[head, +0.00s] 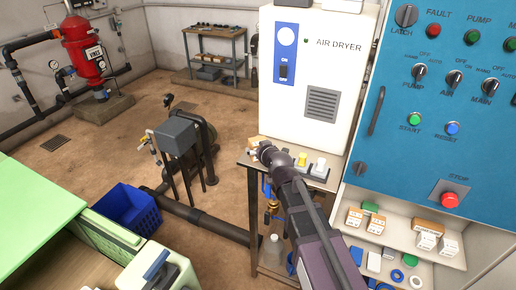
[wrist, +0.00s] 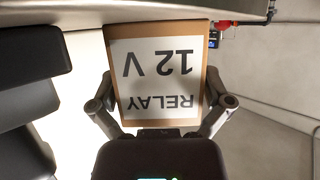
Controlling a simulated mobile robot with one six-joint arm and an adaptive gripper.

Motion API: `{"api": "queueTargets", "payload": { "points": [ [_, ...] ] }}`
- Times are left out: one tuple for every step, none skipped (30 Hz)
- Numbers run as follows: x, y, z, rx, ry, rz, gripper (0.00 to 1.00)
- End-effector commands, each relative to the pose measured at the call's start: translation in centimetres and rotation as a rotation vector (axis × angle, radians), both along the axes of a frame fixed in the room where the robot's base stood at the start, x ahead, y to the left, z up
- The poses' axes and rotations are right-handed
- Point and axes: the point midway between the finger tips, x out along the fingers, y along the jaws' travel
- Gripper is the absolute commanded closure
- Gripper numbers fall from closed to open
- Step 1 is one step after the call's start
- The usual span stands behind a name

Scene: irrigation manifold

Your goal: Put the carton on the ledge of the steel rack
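In the wrist view, a tan carton (wrist: 157,72) with a white label reading "RELAY 12 V", upside down, sits between the two fingers of my gripper (wrist: 160,105). The fingers touch its two sides. In the head view, my gripper (head: 264,150) is small and dark, beside the left edge of the stand under the air dryer. A bit of tan carton (head: 255,141) shows just past it. A grey metal rack (head: 218,62) with small items on its shelves stands at the back wall. I cannot tell which ledge is the rack's.
The white air dryer (head: 312,80) stands on a metal stand (head: 318,182) with small yellow and white parts. A blue control panel (head: 445,110) is at right, above shelves (head: 400,250) of small cartons. A blue crate (head: 128,210) and green cabinet (head: 35,205) are left.

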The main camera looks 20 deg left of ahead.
Motion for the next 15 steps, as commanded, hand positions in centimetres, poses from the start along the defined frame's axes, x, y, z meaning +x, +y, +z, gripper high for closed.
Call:
{"api": "queueTargets", "payload": {
  "points": [
    [-0.01,0.02,0.01,0.0,0.0,0.0,0.0],
    [-0.01,0.02,0.01,0.0,0.0,0.0,0.0],
    [-0.02,0.03,0.01,0.0,0.0,0.0,0.0],
    [-0.02,0.03,0.01,0.0,0.0,0.0,0.0],
    [-0.02,0.03,0.01,0.0,0.0,0.0,0.0],
    [-0.03,0.04,0.02,0.0,0.0,0.001,0.0],
    [-0.02,0.05,0.03,0.0,0.0,0.001,0.0],
    [-0.03,0.05,0.05,0.0,0.0,0.001,0.0],
    [-0.04,0.06,0.1,0.0,0.0,0.001,0.0],
    [-0.03,0.06,0.17,0.0,0.0,0.001,0.0],
    [-0.04,0.07,0.23,0.0,0.0,0.001,0.0],
    [-0.04,0.07,0.35,0.0,0.0,0.001,0.0],
    [-0.05,0.08,0.46,0.0,0.0,0.001,0.0],
    [-0.32,-0.13,0.54,0.0,0.0,0.001,0.0],
    [-0.63,-0.38,0.69,0.0,0.0,0.001,0.0]
  ]
}}
